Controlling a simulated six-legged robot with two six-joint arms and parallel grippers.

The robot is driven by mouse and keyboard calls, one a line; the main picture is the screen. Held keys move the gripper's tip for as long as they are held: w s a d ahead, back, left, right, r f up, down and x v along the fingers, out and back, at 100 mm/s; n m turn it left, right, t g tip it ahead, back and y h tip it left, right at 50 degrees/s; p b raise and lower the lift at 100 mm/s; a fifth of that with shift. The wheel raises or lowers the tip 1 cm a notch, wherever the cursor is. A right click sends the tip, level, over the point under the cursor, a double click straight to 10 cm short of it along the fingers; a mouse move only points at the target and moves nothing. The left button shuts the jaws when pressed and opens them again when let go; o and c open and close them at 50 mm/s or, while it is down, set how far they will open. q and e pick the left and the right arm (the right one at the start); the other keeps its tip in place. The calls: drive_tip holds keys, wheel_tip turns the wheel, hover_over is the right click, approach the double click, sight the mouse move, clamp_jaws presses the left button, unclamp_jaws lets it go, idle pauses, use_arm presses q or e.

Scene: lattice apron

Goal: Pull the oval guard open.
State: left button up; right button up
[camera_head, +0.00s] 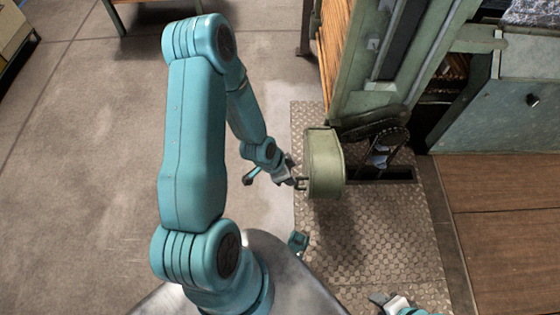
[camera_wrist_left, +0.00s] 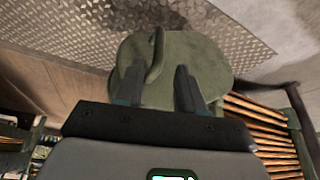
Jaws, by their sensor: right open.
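The oval guard (camera_head: 323,165) is a rounded dull green cover on the machine's side, standing out toward my left arm. A dark belt and wheel (camera_head: 383,135) show beside it. In the left wrist view the guard (camera_wrist_left: 195,62) fills the upper middle, with a curved green handle (camera_wrist_left: 156,50) on its face. My left gripper (camera_wrist_left: 158,78) has its two dark fingers apart, and the handle shows between them with gaps on both sides. In the head view the left gripper (camera_head: 291,180) is at the guard's left side. My right gripper (camera_head: 384,302) is open and empty at the bottom edge.
A tall green machine frame (camera_head: 355,75) rises behind the guard. Chequered metal plate (camera_head: 375,240) lies below it. Brown boards (camera_head: 510,215) and a grey-green cabinet (camera_head: 500,105) stand at right. The concrete floor (camera_head: 80,180) at left is clear.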

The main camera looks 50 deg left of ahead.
use_arm(q)
drive_tip(key=p+v, duration=0.2)
drive_tip(key=v, duration=0.6)
drive_tip(key=s+d+f+n+g+h, duration=0.1)
drive_tip(key=s+d+f+n+g, duration=0.15)
drive_tip(key=d, duration=0.75)
drive_tip(key=s+d+f+n+g+h, duration=0.1)
drive_tip(key=d+f+n, duration=0.25)
drive_tip(key=d, duration=0.65)
wheel_tip(320, 180, up, 26)
drive_tip(key=p, duration=2.5)
drive_tip(key=shift+s+n+p, duration=0.3)
drive_tip(key=shift+s, duration=0.05)
drive_tip(key=shift+f, duration=0.2)
